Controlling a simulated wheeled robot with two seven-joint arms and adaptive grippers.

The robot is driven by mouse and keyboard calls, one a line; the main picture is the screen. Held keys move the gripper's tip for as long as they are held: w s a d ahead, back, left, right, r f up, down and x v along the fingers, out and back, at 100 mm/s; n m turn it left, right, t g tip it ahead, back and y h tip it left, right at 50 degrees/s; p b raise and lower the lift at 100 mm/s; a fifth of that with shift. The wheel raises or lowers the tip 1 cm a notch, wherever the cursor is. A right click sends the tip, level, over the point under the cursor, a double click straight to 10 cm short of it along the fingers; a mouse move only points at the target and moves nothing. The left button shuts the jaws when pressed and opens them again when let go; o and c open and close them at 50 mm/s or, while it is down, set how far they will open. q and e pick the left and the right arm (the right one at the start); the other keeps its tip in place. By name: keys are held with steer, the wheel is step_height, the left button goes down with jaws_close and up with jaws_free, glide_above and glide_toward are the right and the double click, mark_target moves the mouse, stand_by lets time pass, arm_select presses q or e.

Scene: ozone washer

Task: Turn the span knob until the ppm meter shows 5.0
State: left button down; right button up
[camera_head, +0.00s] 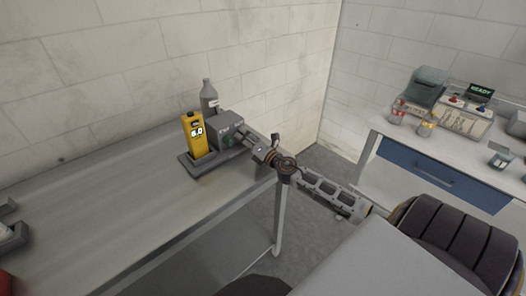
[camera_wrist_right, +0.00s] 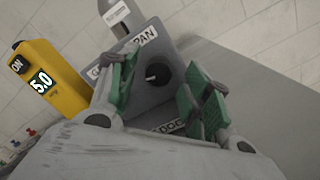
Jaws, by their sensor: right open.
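The yellow ppm meter (camera_head: 195,140) stands upright on a grey base on the bench. Its display reads 5.0 in the right wrist view (camera_wrist_right: 42,82). Beside it is a grey box (camera_head: 227,128) with a dark, round span knob (camera_wrist_right: 157,73) on its face. A label, partly hidden by a finger, ends in "PAN". My right gripper (camera_wrist_right: 163,76) is open, facing the box, with one green-padded finger on each side of the knob and gaps between. In the head view my right gripper (camera_head: 262,148) is at the box's right side. The left gripper is not in view.
A grey bottle (camera_head: 209,97) stands behind the box against the block wall. A second table (camera_head: 445,180) at the right holds a device with a READY display (camera_head: 481,91) and small containers.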

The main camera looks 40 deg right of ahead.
steer(key=shift+s+d+f, duration=0.1)
steer(key=shift+s+f, duration=0.05)
steer(key=shift+s, duration=1.7)
steer(key=shift+s+d+f, duration=0.1)
steer(key=shift+s, duration=1.7)
steer(key=shift+s+d+f, duration=0.1)
steer(key=shift+s+f, duration=0.05)
steer(key=shift+s, duration=1.7)
